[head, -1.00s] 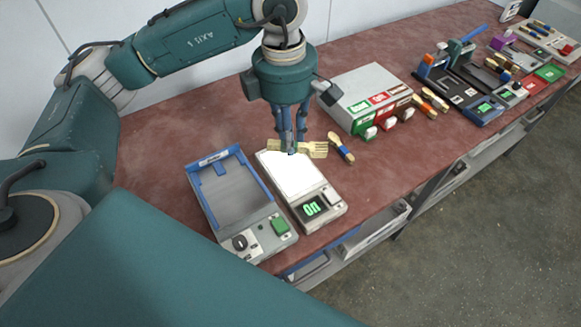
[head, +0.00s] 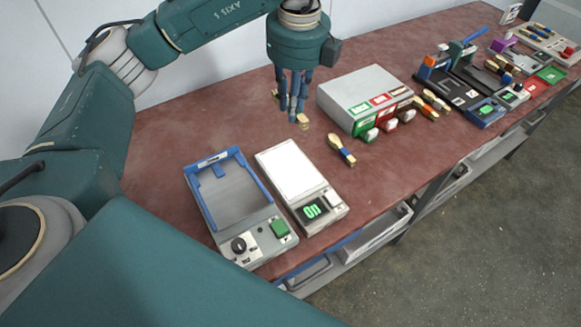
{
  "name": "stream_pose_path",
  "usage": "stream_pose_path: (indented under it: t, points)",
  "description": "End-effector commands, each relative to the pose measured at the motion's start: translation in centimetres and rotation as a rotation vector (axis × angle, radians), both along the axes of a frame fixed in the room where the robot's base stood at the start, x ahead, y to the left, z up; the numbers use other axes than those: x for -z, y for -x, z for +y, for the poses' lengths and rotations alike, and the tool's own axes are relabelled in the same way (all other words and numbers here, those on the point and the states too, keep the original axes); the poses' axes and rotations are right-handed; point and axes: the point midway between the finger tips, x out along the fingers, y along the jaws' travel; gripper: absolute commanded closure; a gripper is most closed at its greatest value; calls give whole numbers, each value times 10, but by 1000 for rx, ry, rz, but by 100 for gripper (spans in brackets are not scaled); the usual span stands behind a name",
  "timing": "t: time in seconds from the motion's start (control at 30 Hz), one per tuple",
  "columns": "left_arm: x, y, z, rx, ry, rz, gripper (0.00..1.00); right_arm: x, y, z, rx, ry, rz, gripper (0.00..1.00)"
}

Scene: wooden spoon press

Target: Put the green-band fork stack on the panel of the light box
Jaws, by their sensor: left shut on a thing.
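My left gripper (head: 292,120) is shut on a wooden fork stack (head: 303,122), whose ends show on both sides of the fingers. The fingers hide its middle, so I cannot tell the band's colour. It is behind and above the light box (head: 336,212), left of the labelled box. The light box has a bright white panel (head: 290,170), which is bare, and a green "On" display. My right gripper is not in view.
A blue-framed tray device (head: 238,208) stands left of the light box. A blue-band wooden bundle (head: 342,150) lies to its right. A grey box with green and red labels (head: 362,95) stands behind it. Several tools (head: 468,95) fill the far right. The back left of the table is clear.

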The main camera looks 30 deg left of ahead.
Motion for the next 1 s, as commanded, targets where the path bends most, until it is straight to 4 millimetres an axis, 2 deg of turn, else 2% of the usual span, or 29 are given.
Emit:
stream_pose_path:
  t: [0.23, 0.5, 0.6, 0.83, 1.0]
  points:
    - [58, 3, 0, -12, 0, 11, 100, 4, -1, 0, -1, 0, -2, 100]
    - [124, 2, 1, -12, -2, 8, 100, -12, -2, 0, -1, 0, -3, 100]
    - [141, 1, 1, -12, -2, 5, 100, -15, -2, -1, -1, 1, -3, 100]
    - [163, 1, 1, -11, -2, 5, 100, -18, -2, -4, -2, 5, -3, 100]
    - [188, 1, 0, -12, 0, 6, 100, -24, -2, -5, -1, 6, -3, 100]
